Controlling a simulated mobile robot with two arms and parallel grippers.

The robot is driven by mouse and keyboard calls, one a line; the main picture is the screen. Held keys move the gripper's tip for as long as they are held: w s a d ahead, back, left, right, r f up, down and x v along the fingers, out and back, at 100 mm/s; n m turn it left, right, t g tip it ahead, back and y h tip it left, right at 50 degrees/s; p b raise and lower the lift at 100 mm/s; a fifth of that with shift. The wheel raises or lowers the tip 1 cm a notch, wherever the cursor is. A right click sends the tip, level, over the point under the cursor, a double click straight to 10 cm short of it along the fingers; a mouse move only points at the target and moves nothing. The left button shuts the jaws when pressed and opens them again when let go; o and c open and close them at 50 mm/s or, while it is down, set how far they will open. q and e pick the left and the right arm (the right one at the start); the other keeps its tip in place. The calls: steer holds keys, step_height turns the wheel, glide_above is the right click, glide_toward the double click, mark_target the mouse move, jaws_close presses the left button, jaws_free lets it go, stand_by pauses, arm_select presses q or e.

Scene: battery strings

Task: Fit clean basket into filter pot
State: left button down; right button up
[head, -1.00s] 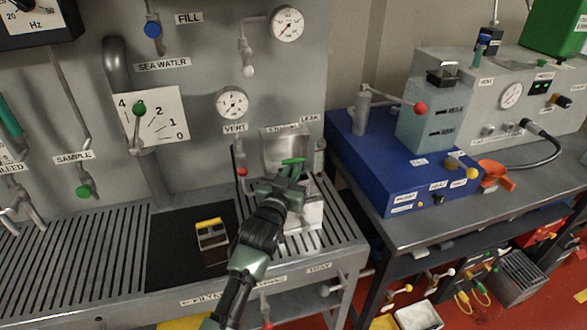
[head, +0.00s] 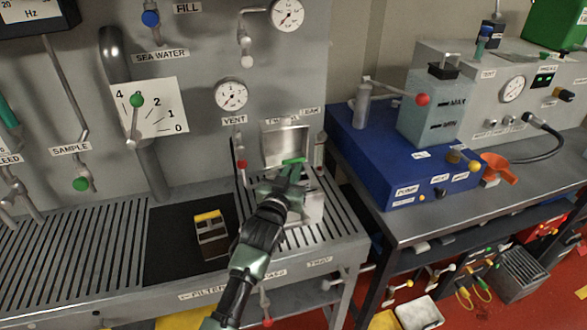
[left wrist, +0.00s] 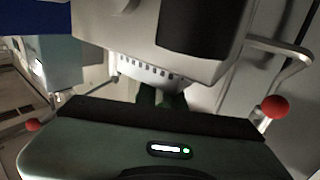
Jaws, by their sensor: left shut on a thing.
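The filter pot (head: 312,207) is a pale metal box on the slatted tray at the right of the bench, with its lid (head: 287,143) raised behind. My left gripper (head: 291,176) is over the pot, shut on the green handle (head: 292,161) of the clean basket. The basket body is mostly hidden behind my gripper and arm, so I cannot tell how deep it sits. In the left wrist view, a pale slotted part (left wrist: 148,70) shows just beyond my gripper. My right gripper is not in view.
A box-shaped basket with a yellow handle (head: 209,216) stands on the black mat (head: 165,250) left of my arm. Valve levers, including a red-knobbed one (head: 243,164), flank the pot. A blue unit (head: 365,150) stands on the right bench. The left slatted tray is clear.

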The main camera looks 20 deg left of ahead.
arm_select(q)
steer(key=shift+f+b, duration=0.7)
steer(key=shift+f, duration=0.4)
steer(key=c, duration=1.4)
jaws_free()
steer(key=shift+c, duration=0.2)
steer(key=shift+f, duration=0.1)
steer(key=shift+s+f, duration=0.1)
steer(key=s+b, duration=0.1)
steer(key=s, duration=0.5)
steer(key=shift+s, duration=0.3)
steer(key=shift+s+r, duration=0.3)
steer(key=shift+s, duration=0.25)
steer(key=shift+f, duration=0.1)
